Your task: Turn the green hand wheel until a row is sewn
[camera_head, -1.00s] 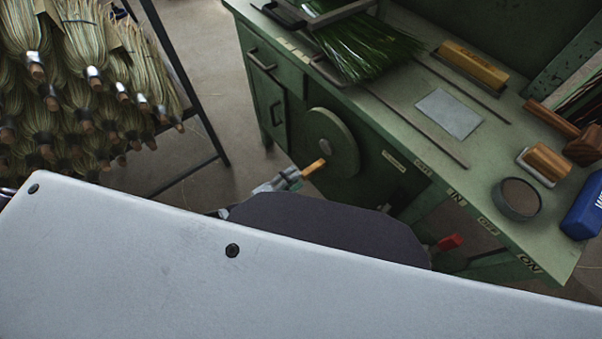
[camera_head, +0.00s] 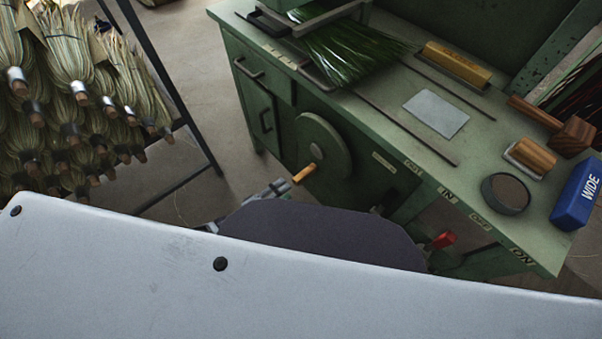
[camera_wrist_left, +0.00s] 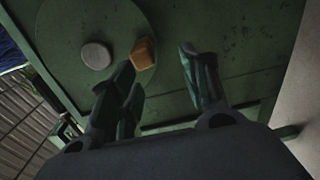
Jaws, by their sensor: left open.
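The green hand wheel (camera_head: 322,147) is a round disc on the front of the green bench, with an orange-brown wooden handle (camera_head: 304,174) sticking out at its lower left. In the left wrist view the wheel (camera_wrist_left: 65,50) shows large, with a pale hub and the wooden handle (camera_wrist_left: 143,53) on it. My left gripper (camera_wrist_left: 160,75) is open, its fingertips close to the handle, which is beside the left finger. In the head view only part of my left gripper (camera_head: 272,190) shows, just below the handle; the rest is hidden by my own body. My right gripper is not in view.
A green bundle of bristles (camera_head: 350,48) lies under a clamp on the bench top (camera_head: 385,95). A grey plate (camera_head: 436,113), round tin (camera_head: 506,194), blue block (camera_head: 578,195) and wooden mallet (camera_head: 560,130) also lie there. A rack of brooms (camera_head: 75,90) stands at left.

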